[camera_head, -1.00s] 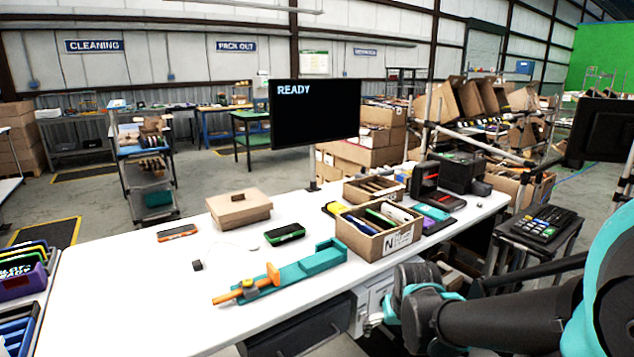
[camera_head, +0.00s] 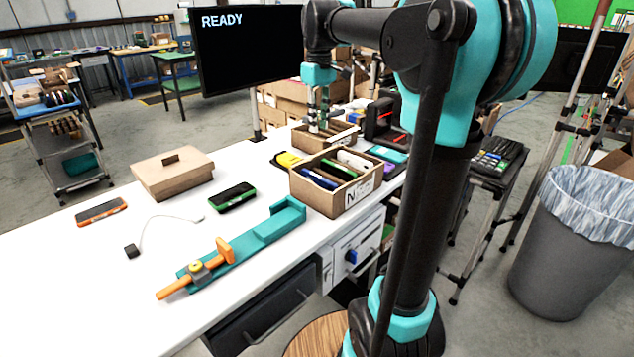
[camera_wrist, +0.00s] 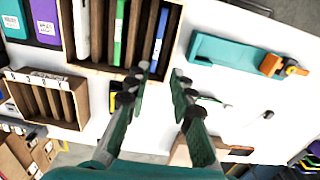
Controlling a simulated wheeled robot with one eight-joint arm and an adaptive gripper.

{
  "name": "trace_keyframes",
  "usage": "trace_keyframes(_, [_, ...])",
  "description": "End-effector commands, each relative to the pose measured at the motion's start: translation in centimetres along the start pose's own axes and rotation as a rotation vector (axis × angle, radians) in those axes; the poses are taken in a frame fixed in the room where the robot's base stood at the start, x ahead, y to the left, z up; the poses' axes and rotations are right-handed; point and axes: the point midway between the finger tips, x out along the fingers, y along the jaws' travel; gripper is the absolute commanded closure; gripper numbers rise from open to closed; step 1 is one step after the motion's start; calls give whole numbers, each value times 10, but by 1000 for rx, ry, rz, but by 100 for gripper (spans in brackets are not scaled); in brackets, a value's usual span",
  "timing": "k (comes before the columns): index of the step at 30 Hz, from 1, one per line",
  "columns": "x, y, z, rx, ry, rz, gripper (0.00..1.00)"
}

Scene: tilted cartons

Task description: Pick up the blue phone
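The blue phone (camera_head: 319,180) stands on edge, tilted, in the near slot of an open cardboard carton (camera_head: 317,203) marked N. It also shows in the wrist view (camera_wrist: 161,27) as a narrow blue strip along the carton's right side. A green item (camera_head: 337,169) and a white item (camera_head: 353,160) stand in the same carton. My gripper (camera_head: 318,126) points down, above and behind that carton, near the smaller divided carton. In the wrist view its two fingers (camera_wrist: 160,75) are apart with nothing between them, below the carton's edge and clear of the phone.
A smaller divided carton (camera_wrist: 36,102) stands beside the first. A closed brown box (camera_head: 172,177), a green-edged dark device (camera_head: 232,197), an orange-edged device (camera_head: 101,212) and a teal fixture with an orange clamp (camera_head: 270,230) lie on the white table. A monitor (camera_head: 250,60) stands behind.

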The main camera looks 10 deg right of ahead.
Motion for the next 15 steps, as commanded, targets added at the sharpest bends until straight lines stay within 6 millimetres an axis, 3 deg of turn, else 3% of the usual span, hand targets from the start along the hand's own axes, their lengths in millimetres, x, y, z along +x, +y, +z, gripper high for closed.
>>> trace_keyframes(5, [18, 0, 0, -5, -3, -2, 77])
trace_keyframes(15, [86, 0, -1, -3, -2, -1, 77])
